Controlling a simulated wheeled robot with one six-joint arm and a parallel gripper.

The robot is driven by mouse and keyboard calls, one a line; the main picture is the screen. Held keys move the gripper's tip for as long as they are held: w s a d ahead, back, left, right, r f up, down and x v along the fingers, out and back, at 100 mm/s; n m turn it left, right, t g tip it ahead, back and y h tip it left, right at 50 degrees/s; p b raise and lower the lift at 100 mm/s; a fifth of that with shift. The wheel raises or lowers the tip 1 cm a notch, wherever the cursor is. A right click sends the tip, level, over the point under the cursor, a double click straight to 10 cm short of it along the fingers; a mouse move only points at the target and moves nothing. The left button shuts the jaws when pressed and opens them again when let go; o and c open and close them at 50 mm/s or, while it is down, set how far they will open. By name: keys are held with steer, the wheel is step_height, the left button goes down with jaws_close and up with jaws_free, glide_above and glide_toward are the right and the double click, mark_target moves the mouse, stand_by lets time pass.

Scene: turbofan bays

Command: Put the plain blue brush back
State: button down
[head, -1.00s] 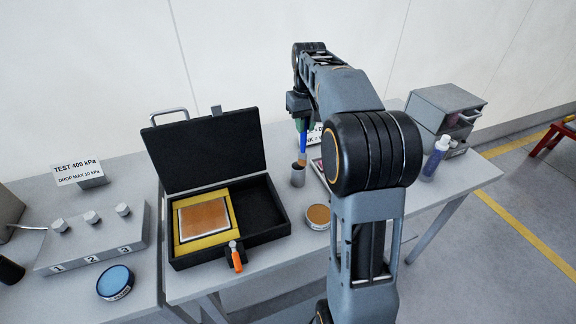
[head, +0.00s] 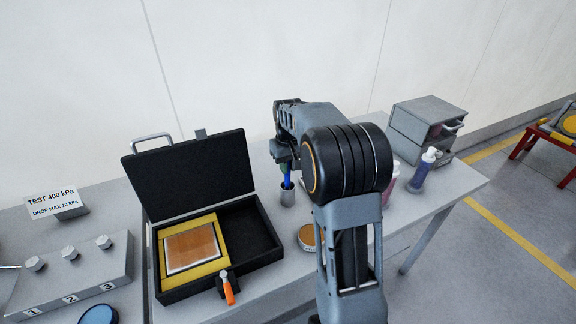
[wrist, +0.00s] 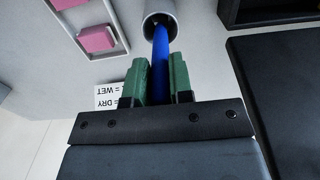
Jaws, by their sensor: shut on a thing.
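The plain blue brush (head: 287,180) is upright, with its lower end inside the mouth of a small grey metal cup (head: 287,197) on the table. In the wrist view the blue handle (wrist: 160,60) runs between the green finger pads into the cup (wrist: 160,14). My gripper (wrist: 161,75) is shut on the handle, above the cup. In the head view my gripper (head: 284,165) is partly hidden by my arm. The bristles are hidden in the cup. I cannot tell whether the brush touches the cup's bottom.
An open black case (head: 272,268) with a yellow-framed orange panel (head: 192,247) stands left of the cup. An orange-handled tool (head: 227,288) is at its front. A round orange tin (head: 307,237), bottles (head: 423,168) and a grey drawer box (head: 425,125) are to the right. Pink blocks (wrist: 96,39) lie nearby.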

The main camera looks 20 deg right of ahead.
steer(key=shift+f, duration=0.1)
steer(key=shift+f, duration=0.15)
steer(key=c, duration=1)
jaws_free()
step_height(320, 180, up, 12)
steer(key=shift+s+f, duration=0.1)
steer(key=shift+s+a+f+t, duration=0.7)
steer(key=shift+s+a+f, duration=0.8)
steer(key=shift+s, duration=2)
steer(key=shift+s+a+f+t, duration=0.85)
steer(key=shift+s+a, duration=1.15)
steer(key=shift+s, duration=1.55)
steer(key=shift+s+a+f+t, duration=0.55)
steer(key=shift+s+a+f, duration=1.05)
steer(key=shift+s, duration=1.9)
